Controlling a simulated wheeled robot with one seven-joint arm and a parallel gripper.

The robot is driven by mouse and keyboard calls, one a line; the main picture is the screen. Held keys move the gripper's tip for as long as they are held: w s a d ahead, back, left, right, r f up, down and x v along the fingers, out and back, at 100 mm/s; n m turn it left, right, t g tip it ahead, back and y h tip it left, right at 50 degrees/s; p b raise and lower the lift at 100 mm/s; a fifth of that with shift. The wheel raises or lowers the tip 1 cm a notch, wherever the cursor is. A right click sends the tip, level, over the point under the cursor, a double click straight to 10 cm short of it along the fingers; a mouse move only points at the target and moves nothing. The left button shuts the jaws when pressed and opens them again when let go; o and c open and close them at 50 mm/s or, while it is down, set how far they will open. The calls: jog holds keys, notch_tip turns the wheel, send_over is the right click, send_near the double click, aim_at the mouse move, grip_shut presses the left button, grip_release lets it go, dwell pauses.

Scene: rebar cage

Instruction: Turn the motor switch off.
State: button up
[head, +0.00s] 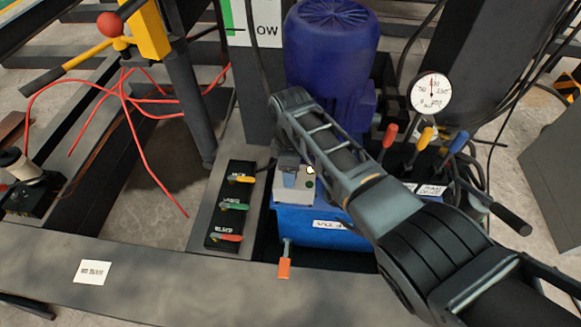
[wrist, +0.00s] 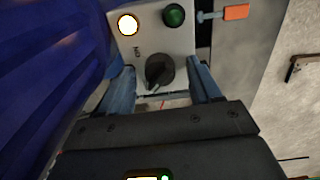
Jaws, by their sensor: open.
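The motor switch is a black rotary knob (wrist: 159,70) on a light grey control box (wrist: 185,40). A lit white lamp (wrist: 127,24) and a green button (wrist: 174,15) sit on the same face. In the wrist view my gripper (wrist: 160,76) is open, one finger on each side of the knob; I cannot tell whether either touches it. The small label beside the knob is too blurred to read surely. In the head view my gripper (head: 288,163) is at the top of the control box (head: 296,198) and hides the knob.
A blue motor (head: 330,45) stands behind the box, above a blue tank (head: 300,228). A pressure gauge (head: 430,92) and red, yellow and blue levers (head: 425,138) are to the right. A panel with three coloured handles (head: 215,240) lies left. An orange-handled valve (head: 284,268) is in front.

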jog(key=shift+r, duration=0.1)
notch_tip(320, 180, up, 8)
jog(key=shift+f+p, duration=0.15)
jog(key=shift+p, duration=0.6)
